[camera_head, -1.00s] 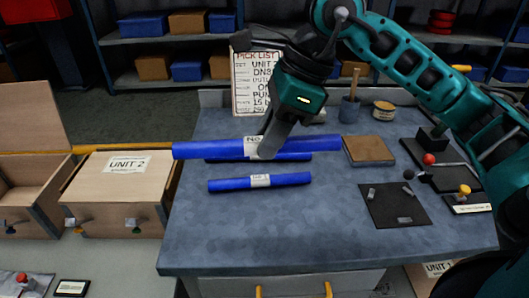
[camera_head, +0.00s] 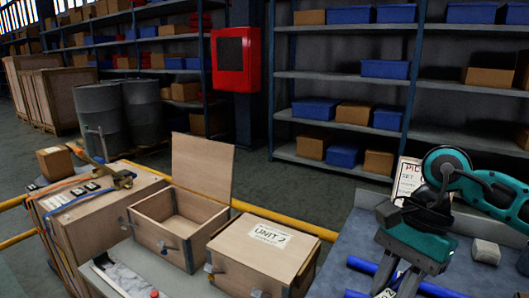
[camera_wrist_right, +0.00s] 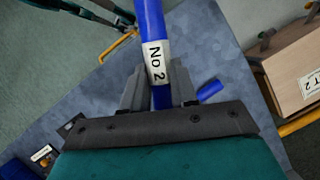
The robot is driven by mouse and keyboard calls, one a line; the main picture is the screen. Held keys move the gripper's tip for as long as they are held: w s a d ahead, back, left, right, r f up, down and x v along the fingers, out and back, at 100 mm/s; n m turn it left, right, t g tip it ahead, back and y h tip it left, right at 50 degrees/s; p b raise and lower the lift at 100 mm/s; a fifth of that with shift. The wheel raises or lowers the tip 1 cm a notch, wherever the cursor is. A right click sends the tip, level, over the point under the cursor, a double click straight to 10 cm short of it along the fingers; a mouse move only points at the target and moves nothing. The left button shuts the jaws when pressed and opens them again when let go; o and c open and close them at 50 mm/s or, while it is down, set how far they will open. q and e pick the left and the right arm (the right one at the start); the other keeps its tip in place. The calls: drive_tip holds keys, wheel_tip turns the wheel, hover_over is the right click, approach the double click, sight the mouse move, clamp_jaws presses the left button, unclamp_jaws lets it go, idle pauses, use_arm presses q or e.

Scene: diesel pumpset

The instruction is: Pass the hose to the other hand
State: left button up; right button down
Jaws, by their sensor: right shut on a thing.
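A blue hose (camera_head: 361,265) is held in my right gripper (camera_head: 388,284), at the lower right of the head view. In the right wrist view the hose (camera_wrist_right: 149,18) runs up from between the jaws (camera_wrist_right: 158,95), with a white "No 2" label (camera_wrist_right: 156,63) at the fingers. Its lower part is hidden behind the gripper body. Another blue hose (camera_wrist_right: 210,90) shows below, on the bench. My left gripper cannot be made out in either view.
The blue-grey bench (camera_head: 345,240) is at the right. Left of it stand the closed "UNIT 2" box (camera_head: 240,262), an open wooden box (camera_head: 160,240) and a strapped crate (camera_head: 75,245). Shelves (camera_head: 345,75), a red cabinet (camera_head: 236,60) and drums (camera_head: 100,112) stand behind.

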sight(381, 296)
drive_tip(key=n, duration=0.1)
drive_tip(key=f+n, duration=0.1)
drive_tip(key=n+g+h, duration=0.1)
drive_tip(key=shift+w+a+f+n, duration=0.15)
drive_tip(key=shift+w+a+n, duration=0.2)
drive_tip(key=shift+a+n, duration=0.05)
drive_tip(key=shift+w+f+n+h+p, duration=0.1)
drive_tip(key=shift+f+n+h+p, duration=0.35)
drive_tip(key=shift+n, duration=0.45)
drive_tip(key=n, duration=0.1)
drive_tip(key=f+n+h, duration=0.1)
drive_tip(key=shift+w+d+n+g, duration=0.1)
drive_tip(key=shift+w+n+g, duration=0.2)
drive_tip(key=shift+n, duration=0.1)
drive_tip(key=shift+w+d+f+n+h+p, duration=0.1)
drive_tip(key=shift+d+f+n+h+p, duration=0.15)
drive_tip(key=shift+n, duration=0.45)
drive_tip(key=shift+w+d+f+n+h+p, duration=0.15)
drive_tip(key=shift+f+n+h, duration=0.1)
drive_tip(key=shift+n, duration=0.45)
drive_tip(key=shift+a, duration=0.15)
